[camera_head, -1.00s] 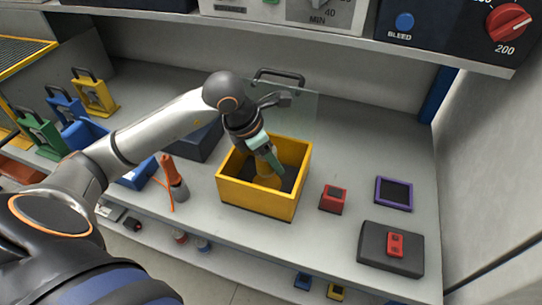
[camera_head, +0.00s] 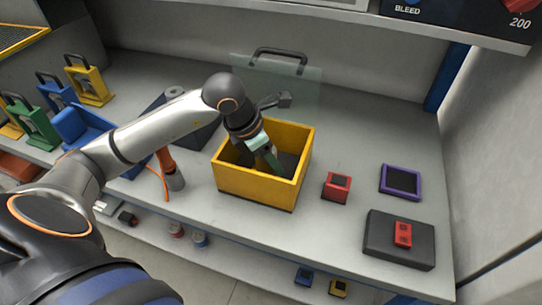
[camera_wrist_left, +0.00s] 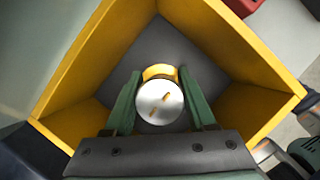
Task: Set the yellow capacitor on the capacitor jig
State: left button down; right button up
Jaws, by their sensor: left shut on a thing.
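The yellow capacitor (camera_wrist_left: 158,104) shows in the left wrist view as a round silver top with a yellow edge. It stands between the two green fingers of my left gripper (camera_wrist_left: 161,90), which is shut on it. In the head view my left gripper (camera_head: 272,161) reaches down into the yellow bin (camera_head: 255,186), and the capacitor is hidden there by the fingers and the bin wall. A dark block (camera_head: 203,138) with a grey round part stands behind my left arm, partly covered. I cannot tell whether it is the capacitor jig. My right gripper is out of view.
A red block (camera_head: 337,187), a purple-framed pad (camera_head: 400,182) and a black block (camera_head: 385,252) with a red piece lie right of the bin. An orange-handled tool (camera_head: 171,170) stands left of it. A clear panel (camera_head: 300,85) with a handle stands behind. A shelf hangs above.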

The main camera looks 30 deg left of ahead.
pick_arm(q)
jog(key=shift+c, duration=1.6)
grip_release()
jog(key=shift+o, duration=0.9)
jog(key=p+v, duration=0.1)
jog(key=v, duration=1.1)
jog(key=shift+r, duration=0.3)
jog(key=shift+a, duration=0.1)
